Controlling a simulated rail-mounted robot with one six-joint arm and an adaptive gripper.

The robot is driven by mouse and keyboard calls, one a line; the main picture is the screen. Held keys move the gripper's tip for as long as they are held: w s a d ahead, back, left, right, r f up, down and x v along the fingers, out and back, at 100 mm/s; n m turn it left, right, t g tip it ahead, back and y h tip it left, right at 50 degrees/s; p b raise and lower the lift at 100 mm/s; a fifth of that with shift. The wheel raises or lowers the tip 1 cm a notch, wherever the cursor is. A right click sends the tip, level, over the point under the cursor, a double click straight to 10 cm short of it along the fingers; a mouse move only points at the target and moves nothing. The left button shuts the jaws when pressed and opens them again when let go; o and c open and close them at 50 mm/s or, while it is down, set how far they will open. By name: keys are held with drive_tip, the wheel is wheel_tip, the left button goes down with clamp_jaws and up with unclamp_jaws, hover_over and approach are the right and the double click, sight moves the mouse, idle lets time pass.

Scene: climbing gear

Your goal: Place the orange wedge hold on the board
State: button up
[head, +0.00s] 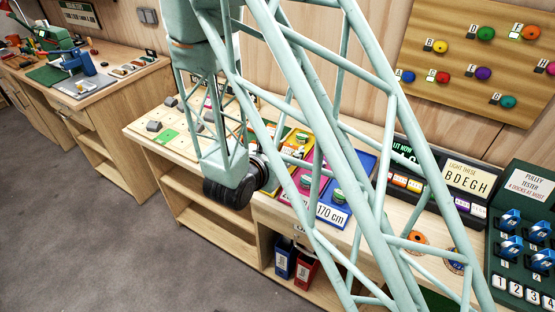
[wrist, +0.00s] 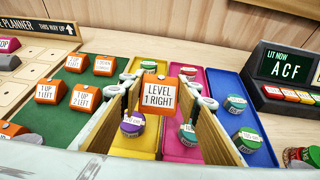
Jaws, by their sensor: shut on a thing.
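My gripper (wrist: 158,100) is shut on an orange wedge hold (wrist: 157,82) whose white label reads "LEVEL 1 RIGHT". The wedge is held upright above the coloured trays. In the wrist view, the planner board (wrist: 14,92) is a pale grid at the left edge, with a "THIS WAY UP" sign behind it. In the head view, the board (head: 186,146) lies on the left of the bench, with grey blocks and one green square on it.
A green tray (wrist: 62,122) beside the board holds several other orange wedges (wrist: 86,97). Yellow, magenta and blue trays (wrist: 254,155) with small round tins lie below and right of the gripper. A "LIT NOW" console (wrist: 287,66) stands at the right.

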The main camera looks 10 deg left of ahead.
drive_tip(key=w+d+r, duration=0.3)
drive_tip(key=d, duration=0.5)
drive_tip(key=w+d+r, duration=0.3)
drive_tip(key=w+d, duration=0.1)
drive_tip(key=d, duration=0.4)
drive_tip(key=w+d+r+n+y, duration=0.1)
drive_tip(key=w+d+r, duration=0.2)
drive_tip(key=d, duration=0.5)
drive_tip(key=shift+w+t, duration=0.2)
drive_tip(key=shift+t, duration=0.1)
drive_tip(key=shift+w+d, duration=0.1)
drive_tip(key=shift+w, duration=0.1)
